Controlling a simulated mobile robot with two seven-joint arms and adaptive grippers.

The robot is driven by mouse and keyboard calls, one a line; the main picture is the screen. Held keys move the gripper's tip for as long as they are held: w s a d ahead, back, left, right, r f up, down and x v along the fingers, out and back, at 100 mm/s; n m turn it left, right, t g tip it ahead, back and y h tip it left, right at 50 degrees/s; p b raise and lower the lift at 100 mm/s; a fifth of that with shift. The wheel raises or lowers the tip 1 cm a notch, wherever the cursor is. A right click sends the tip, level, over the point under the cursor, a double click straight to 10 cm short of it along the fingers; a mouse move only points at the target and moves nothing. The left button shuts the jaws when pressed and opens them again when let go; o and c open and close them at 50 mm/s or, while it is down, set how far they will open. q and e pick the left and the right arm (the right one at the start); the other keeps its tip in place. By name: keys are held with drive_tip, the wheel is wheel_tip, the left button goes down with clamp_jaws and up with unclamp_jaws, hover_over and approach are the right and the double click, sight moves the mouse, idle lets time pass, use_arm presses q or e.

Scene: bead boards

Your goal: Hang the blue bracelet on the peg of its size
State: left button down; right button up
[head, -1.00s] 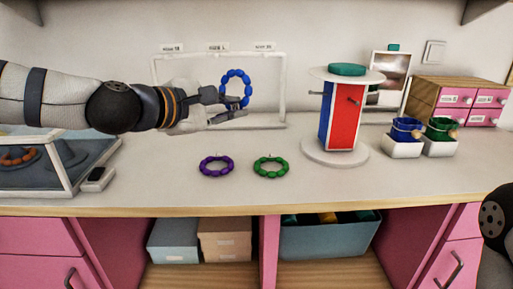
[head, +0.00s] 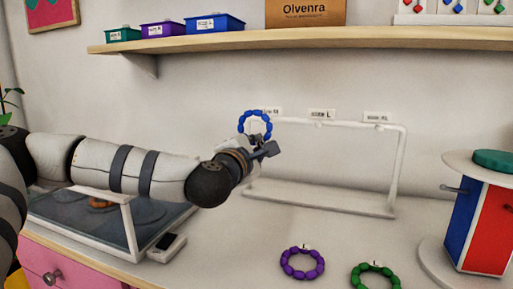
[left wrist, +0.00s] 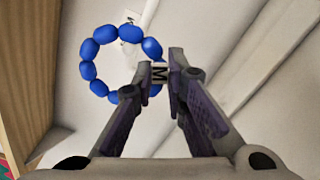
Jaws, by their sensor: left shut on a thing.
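The blue bracelet (head: 267,123), a ring of blue beads, is held upright in my left gripper (head: 267,151). In the left wrist view the bracelet (left wrist: 88,70) has its right side between the fingertips of the left gripper (left wrist: 167,75), beside a tag reading M. The white rack (head: 398,165) stands against the wall with three size labels along its top bar. The middle label (head: 322,115) reads L; the left label (head: 272,111) is partly covered by the bracelet. Small pegs show faintly under the labels. The bracelet overlaps the rack's left end; whether it touches is unclear. My right gripper is out of view.
A purple bracelet (head: 302,275) and a green bracelet (head: 375,287) lie on the table in front. A red-and-blue stand (head: 465,225) is at the right. A glass-topped case (head: 130,225) lies under my left arm. A shelf (head: 300,40) runs above the rack.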

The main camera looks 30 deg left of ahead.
use_arm(q)
drive_tip(key=f+b+x, duration=0.1)
drive_tip(key=x, duration=0.7)
drive_tip(key=shift+w+f, duration=0.3)
drive_tip(key=shift+w, duration=0.05)
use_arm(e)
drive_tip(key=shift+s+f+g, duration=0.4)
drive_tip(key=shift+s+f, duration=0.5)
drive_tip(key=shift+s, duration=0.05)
use_arm(q)
drive_tip(key=c, duration=1.5)
unclamp_jaws()
drive_tip(key=shift+c, duration=0.2)
